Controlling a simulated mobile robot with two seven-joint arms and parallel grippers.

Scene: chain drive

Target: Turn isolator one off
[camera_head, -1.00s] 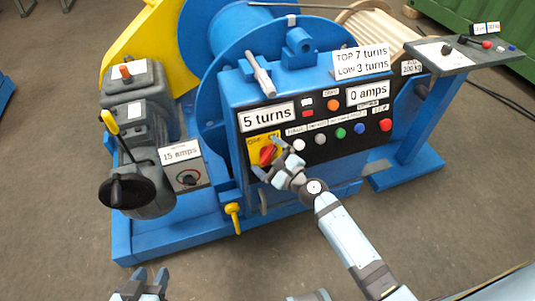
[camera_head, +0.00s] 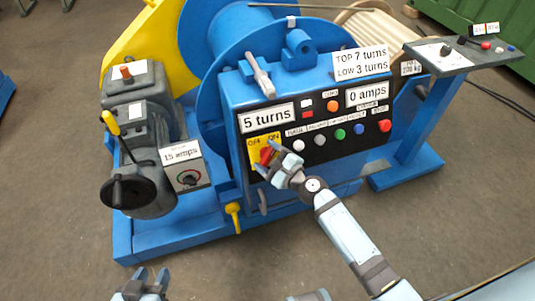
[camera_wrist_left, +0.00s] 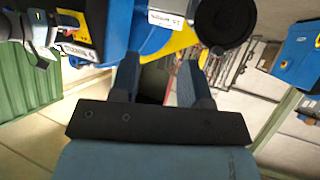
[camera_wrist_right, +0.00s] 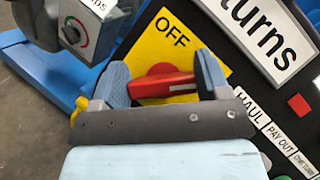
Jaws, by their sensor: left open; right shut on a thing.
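The isolator is a red rotary handle (camera_head: 267,154) on a yellow plate (camera_head: 253,143) marked OFF and ON, at the lower left of the black control panel. My right gripper (camera_head: 269,165) is at this handle. In the right wrist view the red handle (camera_wrist_right: 165,85) lies between the fingers of my right gripper (camera_wrist_right: 162,82), which are shut on it. It sits diagonally on the plate, below the OFF lettering; ON is hidden in that view. My left gripper (camera_head: 150,277) is open and empty at the bottom left, away from the panel.
A row of coloured buttons (camera_head: 340,133) runs to the right of the isolator. A 5 turns display (camera_head: 267,117) is above it. A grey lever (camera_head: 259,76) stands on the cabinet top. A 15 amps box (camera_head: 185,170) and a black handwheel (camera_head: 127,191) are to the left.

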